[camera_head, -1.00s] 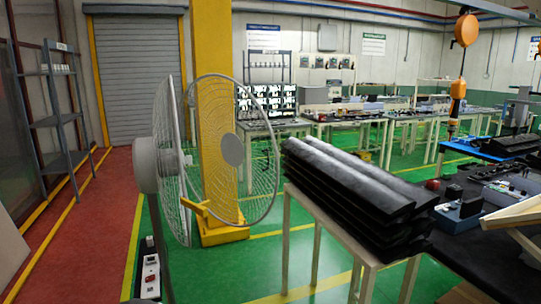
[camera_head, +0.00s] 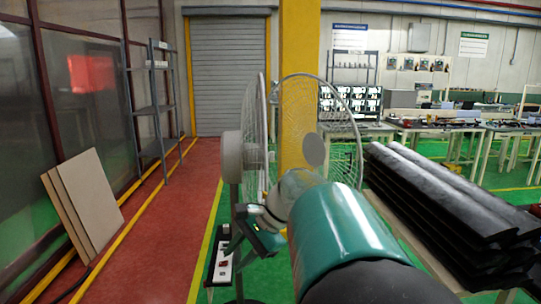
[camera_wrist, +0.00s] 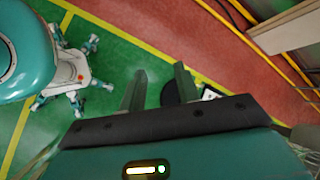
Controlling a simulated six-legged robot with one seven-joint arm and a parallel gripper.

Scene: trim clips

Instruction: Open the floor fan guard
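The floor fan stands left of the yellow pillar, with its grey motor housing (camera_head: 231,157) at the left. Its rear cage (camera_head: 257,120) shows nearly edge-on. The round wire front guard (camera_head: 345,112), with a grey centre disc (camera_head: 313,151), stands out at an angle from the rear cage. My arm hides the guard's lower part. My gripper (camera_head: 236,240) is low in front of the fan, below the housing. In the wrist view my gripper (camera_wrist: 159,73) has its two fingers apart with nothing between them. A dark round shape, perhaps the fan's base, lies just beyond them.
A switch box (camera_head: 222,265) is beside the fan's stand. A table with stacked black trim parts (camera_head: 440,200) stands at the right. Board panels (camera_head: 82,205) lean on the left wall near a shelf rack (camera_head: 155,100). The red floor (camera_head: 165,240) left of the fan is clear.

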